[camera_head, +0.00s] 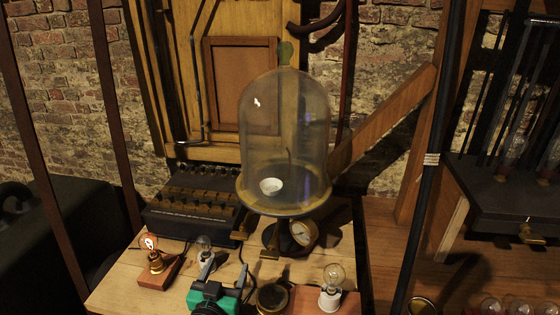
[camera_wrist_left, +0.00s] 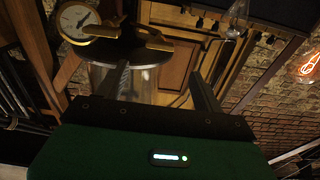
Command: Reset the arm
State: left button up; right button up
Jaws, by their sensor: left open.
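My left gripper (camera_head: 225,268) is at the front of the wooden table in the head view, its green body near the bottom edge. In the left wrist view its two dark fingers (camera_wrist_left: 158,74) stand apart with nothing between them. A glass bell jar (camera_head: 285,130) stands on a dark round base behind it, with a small white cup (camera_head: 271,187) inside. The jar's base also shows beyond the fingers in the left wrist view, upside down. My right gripper is in neither view.
A round gauge (camera_head: 303,233) sits under the jar. A black box with knobs (camera_head: 198,205) stands at left. Bulbs stand around my gripper: one on a wooden block (camera_head: 150,260), a clear one (camera_head: 204,252), one at right (camera_head: 333,287). A dark shelf (camera_head: 500,195) is at far right.

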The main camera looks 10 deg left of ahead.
pick_arm(q)
jog(key=s+a+f+g, duration=0.1)
jog(key=s+f+g, duration=0.35)
jog(key=s, duration=0.45)
jog(key=s+a+f+m+g, duration=0.1)
jog(key=s+f+g, duration=0.35)
jog(key=s, duration=0.45)
jog(key=s+a+f+g, duration=0.1)
jog(key=s+f+g, duration=0.2)
jog(key=s+g, duration=0.35)
notch_tip(320, 180, down, 31)
jog(key=s, duration=0.2)
jog(key=s+a+f, duration=0.2)
jog(key=s+f, duration=0.7)
jog(key=f, duration=0.1)
jog(key=s+a+f+g, duration=0.1)
jog(key=s+f, duration=0.9)
jog(key=shift+s+a+m+y, duration=0.2)
jog(key=shift+a+m+y, duration=0.1)
jog(key=shift+a+m, duration=0.1)
jog(key=shift+d+r, duration=0.1)
